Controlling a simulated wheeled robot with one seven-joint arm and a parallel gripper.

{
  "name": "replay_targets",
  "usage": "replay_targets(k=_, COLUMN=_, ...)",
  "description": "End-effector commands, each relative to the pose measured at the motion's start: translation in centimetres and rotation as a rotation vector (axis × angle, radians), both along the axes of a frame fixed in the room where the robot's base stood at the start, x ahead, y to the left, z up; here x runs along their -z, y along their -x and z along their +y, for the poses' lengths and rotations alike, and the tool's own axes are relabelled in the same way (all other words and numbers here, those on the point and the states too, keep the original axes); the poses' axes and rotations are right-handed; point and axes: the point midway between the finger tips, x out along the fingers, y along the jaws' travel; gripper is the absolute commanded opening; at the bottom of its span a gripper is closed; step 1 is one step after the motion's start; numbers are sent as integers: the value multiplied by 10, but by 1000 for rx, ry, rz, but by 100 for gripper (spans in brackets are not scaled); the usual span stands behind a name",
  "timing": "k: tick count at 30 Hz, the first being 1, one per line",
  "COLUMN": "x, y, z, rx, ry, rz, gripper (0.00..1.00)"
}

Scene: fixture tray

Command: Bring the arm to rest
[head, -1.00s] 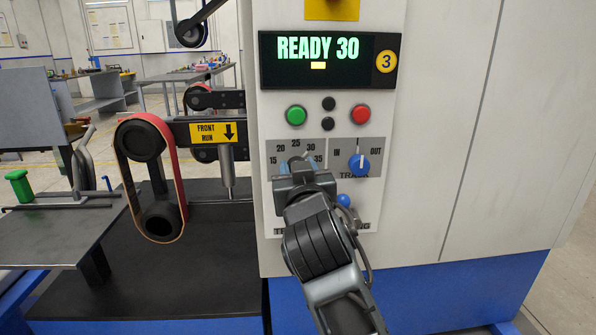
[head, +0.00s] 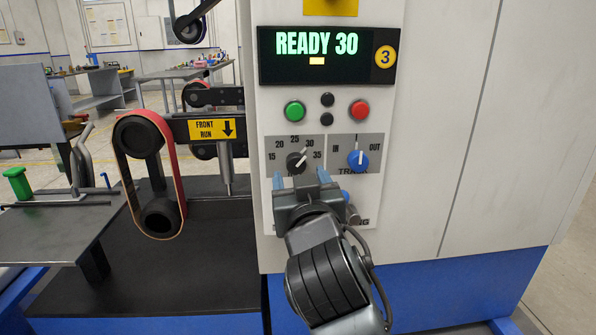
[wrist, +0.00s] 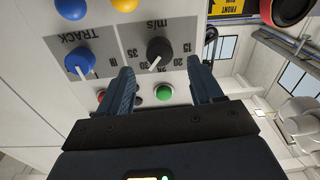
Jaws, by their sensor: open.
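My gripper (head: 300,178) is open and empty, in front of the control panel (head: 277,215). Its two blue fingers are apart, just below the black speed dial (head: 296,161) in the head view, and nothing is between them. The dial's pointer is turned toward 30. In the wrist view the dial (wrist: 160,50) shows clear beyond the spread fingertips of my gripper (wrist: 163,75). The display (head: 318,56) reads READY 30. My gripper and wrist hide part of the panel's lower labels.
The blue TRACK knob (head: 358,160) is right of the dial. Green (head: 294,111) and red (head: 359,109) buttons sit above. A belt on rollers (head: 179,190) stands left of the cabinet, with a dark table (head: 60,230) further left. Bare cabinet wall lies to the right.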

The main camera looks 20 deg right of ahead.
Motion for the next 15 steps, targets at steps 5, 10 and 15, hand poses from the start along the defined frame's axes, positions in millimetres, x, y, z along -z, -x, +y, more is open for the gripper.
replay_targets(k=5, x=1, y=17, z=5, rx=0, ry=0, rz=0, gripper=65)
replay_targets(k=10, x=0, y=20, z=5, rx=1, ry=0, rz=0, gripper=65)
replay_targets(k=15, x=0, y=20, z=5, rx=0, ry=0, rz=0, gripper=65)
